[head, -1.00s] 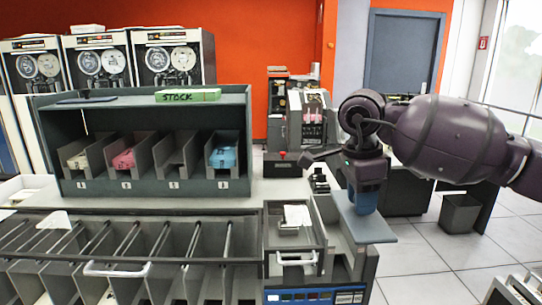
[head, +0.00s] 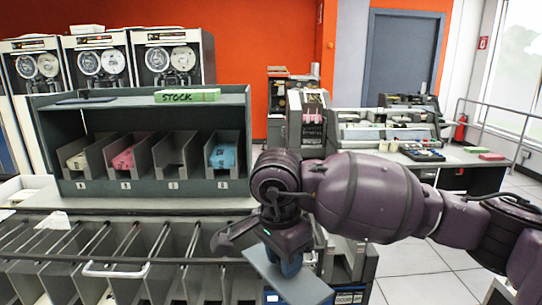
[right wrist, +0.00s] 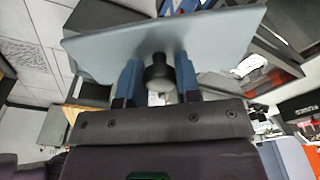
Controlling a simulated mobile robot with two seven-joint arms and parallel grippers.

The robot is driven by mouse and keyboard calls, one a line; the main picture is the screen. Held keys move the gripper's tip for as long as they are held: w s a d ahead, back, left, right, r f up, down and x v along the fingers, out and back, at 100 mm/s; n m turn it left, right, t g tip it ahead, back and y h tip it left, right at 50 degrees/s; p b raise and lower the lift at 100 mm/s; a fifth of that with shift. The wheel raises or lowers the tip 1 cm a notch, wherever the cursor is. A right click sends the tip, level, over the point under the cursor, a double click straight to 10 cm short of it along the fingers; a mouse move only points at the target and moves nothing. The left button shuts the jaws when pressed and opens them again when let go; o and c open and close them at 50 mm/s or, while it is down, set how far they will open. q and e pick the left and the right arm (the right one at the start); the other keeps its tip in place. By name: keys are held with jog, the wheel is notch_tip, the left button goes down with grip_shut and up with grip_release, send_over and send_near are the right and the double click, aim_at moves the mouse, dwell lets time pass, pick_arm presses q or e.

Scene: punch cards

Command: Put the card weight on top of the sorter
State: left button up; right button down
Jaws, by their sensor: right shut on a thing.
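The card weight (head: 283,283) is a flat blue-grey plate with a dark knob. My right gripper (head: 289,264) is shut on that knob and carries the plate slightly tilted, over the right part of the sorter. In the right wrist view the plate (right wrist: 215,38) spans the top, with the knob (right wrist: 157,75) between the blue fingers (right wrist: 157,66). The sorter (head: 200,285) fills the lower left of the head view, with a row of open grey pockets and metal rods. The arm and plate hide much of its right end. My left gripper is not in view.
A dark rack (head: 80,195) with colored card decks stands behind the sorter, with a green STOCK box (head: 188,96) on top. A desk with equipment (head: 400,150) stands at the back right. Floor (head: 420,262) is open at the right.

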jog(key=s+f+n+y, duration=0.2)
jog(key=s+f+n, duration=0.7)
jog(key=f+n, duration=0.35)
jog(key=w+d+m, duration=0.1)
jog(key=w+d, duration=0.1)
jog(key=d, duration=0.7)
jog(key=w+d+m, duration=0.1)
jog(key=w+d, duration=0.2)
jog(key=d, duration=0.6)
jog(key=shift+w+d+t+h, duration=0.2)
jog(key=shift+w+t+h, duration=0.1)
jog(key=shift+w+h, duration=0.1)
jog(key=shift+f, duration=0.1)
